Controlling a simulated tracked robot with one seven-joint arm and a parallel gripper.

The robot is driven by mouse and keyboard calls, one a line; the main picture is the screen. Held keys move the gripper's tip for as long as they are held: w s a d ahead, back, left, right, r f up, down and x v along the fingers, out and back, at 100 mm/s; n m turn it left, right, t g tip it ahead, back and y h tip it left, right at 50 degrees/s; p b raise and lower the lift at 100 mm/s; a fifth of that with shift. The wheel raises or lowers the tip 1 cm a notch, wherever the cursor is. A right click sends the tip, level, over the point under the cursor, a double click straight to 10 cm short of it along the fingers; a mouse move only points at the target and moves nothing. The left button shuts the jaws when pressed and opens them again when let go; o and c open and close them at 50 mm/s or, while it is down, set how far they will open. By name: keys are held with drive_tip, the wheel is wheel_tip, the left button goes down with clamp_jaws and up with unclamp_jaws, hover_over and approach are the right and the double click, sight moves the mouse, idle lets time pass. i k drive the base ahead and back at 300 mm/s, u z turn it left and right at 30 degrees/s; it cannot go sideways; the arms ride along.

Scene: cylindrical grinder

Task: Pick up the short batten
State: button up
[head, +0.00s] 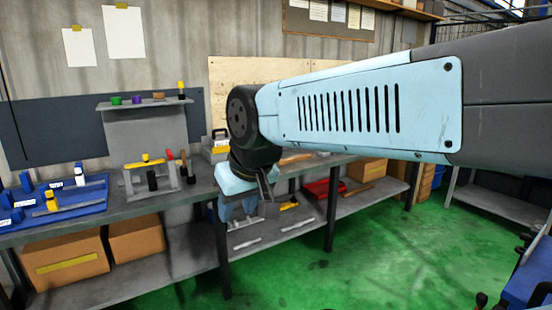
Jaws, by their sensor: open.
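My arm reaches in from the right and covers much of the bench. My gripper (262,194) points down at the bench's front edge and is open, with its fingers small and partly hidden by the wrist. A tan wooden strip (296,159) lies on the bench top just right of the wrist, partly hidden by my arm. Another tan strip (357,188) lies on the lower shelf further right. I cannot tell which of them is the short batten. My gripper is apart from both.
The long grey bench (115,208) has a blue tray (95,192) at left and a small stand (150,178) with tools. Cardboard boxes (67,255), a red tray (318,188) and grey bars (246,243) are on the lower shelf. The green floor (400,255) in front is clear.

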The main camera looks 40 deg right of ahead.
sight(282, 162)
drive_tip(key=z, duration=0.05)
drive_tip(key=i, duration=1.05)
drive_tip(key=z, duration=0.4)
drive_tip(key=i, duration=1.1)
drive_tip(key=z, duration=1.4)
drive_tip(key=i, duration=1.1)
drive_tip(key=z, duration=0.65)
